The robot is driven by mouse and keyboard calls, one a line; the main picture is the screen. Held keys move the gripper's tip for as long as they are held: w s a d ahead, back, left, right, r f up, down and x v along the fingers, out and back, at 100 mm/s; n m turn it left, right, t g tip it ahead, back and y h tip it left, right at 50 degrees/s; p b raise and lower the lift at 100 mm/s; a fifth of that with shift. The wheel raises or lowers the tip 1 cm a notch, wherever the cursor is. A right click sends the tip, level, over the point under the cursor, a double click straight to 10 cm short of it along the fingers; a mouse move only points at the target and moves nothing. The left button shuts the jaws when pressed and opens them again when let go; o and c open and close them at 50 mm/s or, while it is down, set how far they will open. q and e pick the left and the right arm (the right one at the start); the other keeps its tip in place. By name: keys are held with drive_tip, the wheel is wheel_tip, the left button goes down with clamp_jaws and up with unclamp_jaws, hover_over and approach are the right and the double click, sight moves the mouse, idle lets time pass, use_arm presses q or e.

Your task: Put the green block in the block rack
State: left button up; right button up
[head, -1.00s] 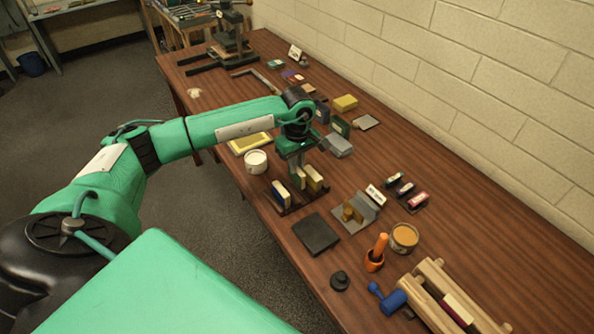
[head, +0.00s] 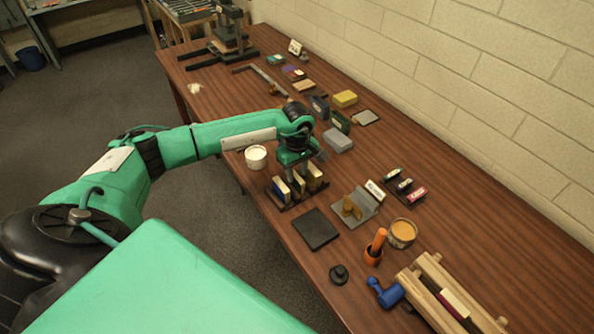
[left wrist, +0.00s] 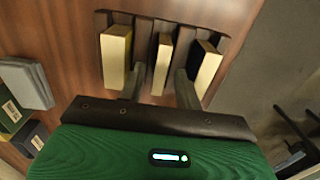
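The dark block rack (head: 290,207) stands near the table's front edge, with three upright pale-edged blocks in it. In the left wrist view the rack (left wrist: 222,42) holds a left block (left wrist: 115,55), a middle block (left wrist: 162,62) and a right block (left wrist: 208,68). My left gripper (head: 298,172) is low over the rack. Its fingers (left wrist: 160,76) stand on either side of the middle block, with gaps showing, so it is open. The middle block's side colour is hidden, so I cannot tell if it is the green block. My right gripper is not in view.
A white tub (head: 256,158) stands left of the rack. A black slab (head: 315,229) lies in front. Behind are a grey block (head: 338,140), a dark green box (head: 341,122) and a yellow block (head: 345,99). A grey angled stand (head: 352,212) is to the right.

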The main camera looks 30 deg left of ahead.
sight(297, 176)
use_arm(q)
drive_tip(key=shift+r, duration=0.35)
wheel_tip(297, 176, up, 12)
drive_tip(key=b, duration=0.3)
drive_tip(key=shift+f, duration=0.15)
